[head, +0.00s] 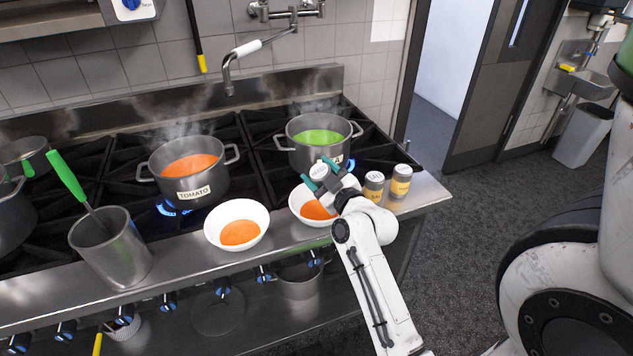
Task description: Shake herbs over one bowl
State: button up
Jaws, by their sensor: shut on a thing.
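My gripper (322,174) is shut on a small jar with a white, lettered top (319,170). It is in front of the green soup pot and over or near the right white bowl (297,204) of orange soup, which my arm partly hides. I cannot tell how high above the bowl the jar is. The left white bowl (211,226), also with orange soup, stands uncovered on the steel front ledge. Two more jars with pale tops, one (373,187) beside my wrist and another (400,183) to its right, stand on the ledge.
A steaming pot labelled TOMATO (194,193) and a pot of green soup (337,153) stand over blue flames. A metal container (110,255) holds a green-handled utensil (66,177) at left. A faucet (245,50) reaches over the stove. Open floor lies right.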

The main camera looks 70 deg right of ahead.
jog(key=n+b, duration=0.1)
jog(key=f+n+b, duration=0.1)
jog(key=shift+s+d+n, duration=0.2)
jog(key=shift+d+n, duration=0.05)
jog(key=shift+n, duration=0.05)
jog(key=shift+r+n, duration=0.4)
jog(key=shift+n, duration=0.3)
jog(key=n, duration=0.2)
jog(key=r+n+b, duration=0.1)
jog(key=n, duration=0.3)
jog(key=shift+s+d+r, duration=0.2)
jog(key=shift+s+d, duration=0.15)
jog(key=shift+d, duration=0.05)
jog(key=shift+w+f+n+b, duration=0.1)
jog(key=shift+n+b, duration=0.5)
jog(key=shift+b, duration=0.3)
jog(key=n+b, duration=0.2)
jog(key=b, duration=0.1)
jog(key=shift+a+r+n, duration=0.1)
jog(key=shift+r+n, duration=0.25)
jog(key=shift+n, duration=0.05)
jog(key=shift+r+n+b, duration=0.3)
jog(key=shift+n+b, duration=0.45)
jog(key=shift+n, duration=0.25)
jog(key=shift+r+n+b, duration=0.2)
jog(key=shift+r+n, duration=0.05)
jog(key=shift+n, duration=0.4)
jog(key=shift+r+n+b, duration=0.2)
jog(key=shift+r+n, duration=0.05)
jog(key=shift+n, duration=0.4)
